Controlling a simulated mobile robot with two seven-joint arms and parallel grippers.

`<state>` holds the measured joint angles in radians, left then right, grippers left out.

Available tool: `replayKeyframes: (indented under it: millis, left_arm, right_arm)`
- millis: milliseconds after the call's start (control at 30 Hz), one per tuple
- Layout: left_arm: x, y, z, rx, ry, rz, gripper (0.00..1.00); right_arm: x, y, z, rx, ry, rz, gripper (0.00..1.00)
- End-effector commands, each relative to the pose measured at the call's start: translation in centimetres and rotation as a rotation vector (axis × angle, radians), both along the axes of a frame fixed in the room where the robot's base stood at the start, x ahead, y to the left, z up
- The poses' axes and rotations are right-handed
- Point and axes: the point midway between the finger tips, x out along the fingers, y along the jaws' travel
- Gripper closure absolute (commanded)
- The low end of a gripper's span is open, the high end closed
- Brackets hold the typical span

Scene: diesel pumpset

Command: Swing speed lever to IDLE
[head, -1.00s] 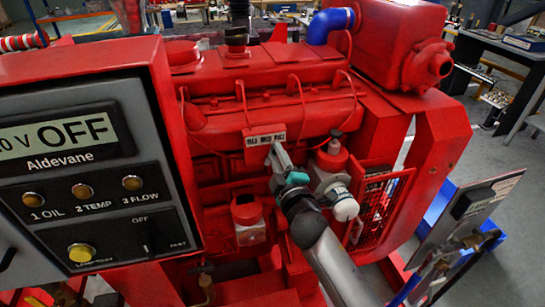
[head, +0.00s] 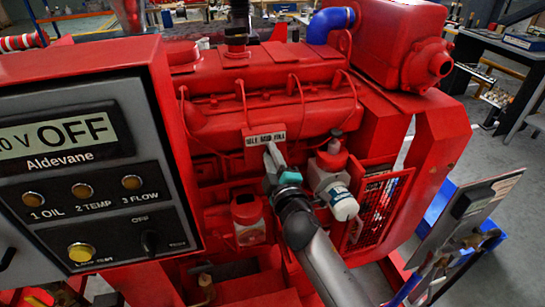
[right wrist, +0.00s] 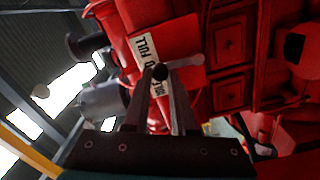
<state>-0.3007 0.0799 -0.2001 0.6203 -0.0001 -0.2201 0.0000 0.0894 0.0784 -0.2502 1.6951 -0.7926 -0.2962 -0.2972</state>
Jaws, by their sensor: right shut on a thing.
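The speed lever shows in the right wrist view as a black round knob (right wrist: 160,72) with a pale rod running off to the right. My right gripper (right wrist: 160,80) is shut on the knob, which sits between its fingertips. In the head view the right gripper (head: 271,152) is at the lower edge of the white IDLE/MID/FULL label (head: 266,138), near its middle. The gripper hides the lever there. The label (right wrist: 147,50) also shows in the wrist view, just beyond the fingertips, with FULL at its upper end. My left gripper is not in view.
The red engine (head: 270,100) surrounds the gripper. A white-and-red filter (head: 335,185) stands close to its right, and a red bottle-like part (head: 247,215) is below left. The grey control panel (head: 90,160) reading OFF fills the left side.

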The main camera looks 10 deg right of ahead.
Motion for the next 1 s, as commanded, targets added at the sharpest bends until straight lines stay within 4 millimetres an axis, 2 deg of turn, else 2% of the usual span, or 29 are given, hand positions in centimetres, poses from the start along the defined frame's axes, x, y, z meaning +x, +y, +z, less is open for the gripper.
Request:
replayKeyframes:
  millis: [1000]
  left_arm:
    - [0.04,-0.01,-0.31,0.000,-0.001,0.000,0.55]
  right_arm:
    - [-0.14,1.30,-0.55,0.001,0.011,0.000,0.91]
